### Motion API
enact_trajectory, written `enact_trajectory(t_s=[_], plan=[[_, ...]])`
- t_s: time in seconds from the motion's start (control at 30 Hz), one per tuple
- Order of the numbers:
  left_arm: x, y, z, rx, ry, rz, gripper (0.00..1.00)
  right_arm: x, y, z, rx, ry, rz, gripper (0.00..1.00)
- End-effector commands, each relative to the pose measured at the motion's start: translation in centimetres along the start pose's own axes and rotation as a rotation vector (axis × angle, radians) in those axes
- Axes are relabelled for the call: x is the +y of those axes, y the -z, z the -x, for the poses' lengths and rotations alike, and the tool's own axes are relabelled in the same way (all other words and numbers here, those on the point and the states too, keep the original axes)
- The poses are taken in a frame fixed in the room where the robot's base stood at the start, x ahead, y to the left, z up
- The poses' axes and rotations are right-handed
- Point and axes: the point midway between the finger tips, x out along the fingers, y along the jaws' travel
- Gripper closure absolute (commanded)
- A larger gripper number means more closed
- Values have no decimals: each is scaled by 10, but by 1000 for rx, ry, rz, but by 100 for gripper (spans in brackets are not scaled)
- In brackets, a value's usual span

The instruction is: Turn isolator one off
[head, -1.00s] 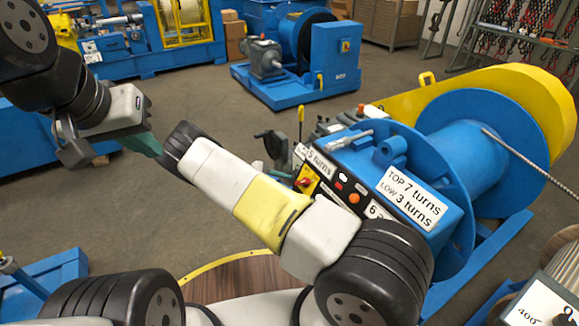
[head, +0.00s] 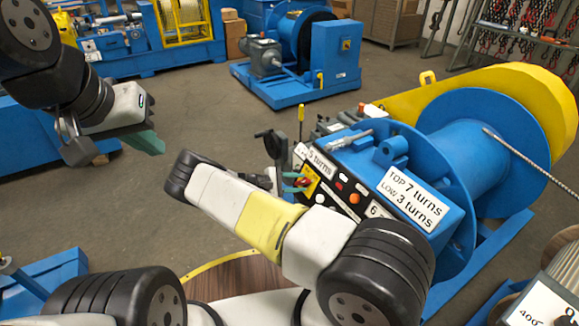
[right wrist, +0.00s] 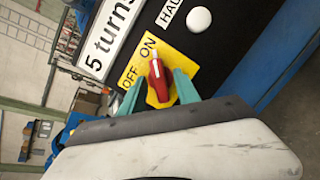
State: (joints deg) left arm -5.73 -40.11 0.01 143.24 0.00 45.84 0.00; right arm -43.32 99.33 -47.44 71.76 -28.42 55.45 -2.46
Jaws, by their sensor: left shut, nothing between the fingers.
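The isolator (head: 305,184) is a red rotary handle on a yellow plate, on the black panel of the blue winch. In the right wrist view the red handle (right wrist: 158,82) has its marked tip toward the ON label (right wrist: 148,49); the OFF label (right wrist: 128,76) is to its left. My right gripper (head: 296,183) is at the plate. Its green fingers (right wrist: 158,85) are apart, one on each side of the handle, with yellow showing in the gaps. My left gripper (head: 147,144) is shut and empty, in the air at the left, far from the panel.
The panel has red, white and orange buttons (head: 354,198) and a "5 turns" label (right wrist: 108,38) near the isolator. A black lever (head: 274,146) stands behind my right gripper. Another blue machine (head: 297,75) stands at the back. The grey floor between is clear.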

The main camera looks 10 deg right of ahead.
Motion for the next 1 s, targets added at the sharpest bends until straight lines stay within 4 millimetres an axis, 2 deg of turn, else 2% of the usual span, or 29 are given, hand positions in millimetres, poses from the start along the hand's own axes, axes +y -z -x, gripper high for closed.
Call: enact_trajectory(t_s=[0.13, 0.33, 0.73, 1.0], plan=[[0, 0, 0, 0, 0, 0, 100, 0, 0, 0, 0, 0, 0, 62], [0, 0, 0, 0, 0, 0, 100, 0, 0, 0, 0, 0, 0, 100], [0, 0, 0, 0, 0, 0, 100, 0, 0, 0, 0, -6, 31, 100], [0, 0, 0, 0, 0, 0, 100, -1, 0, 0, 0, -39, 181, 100]])
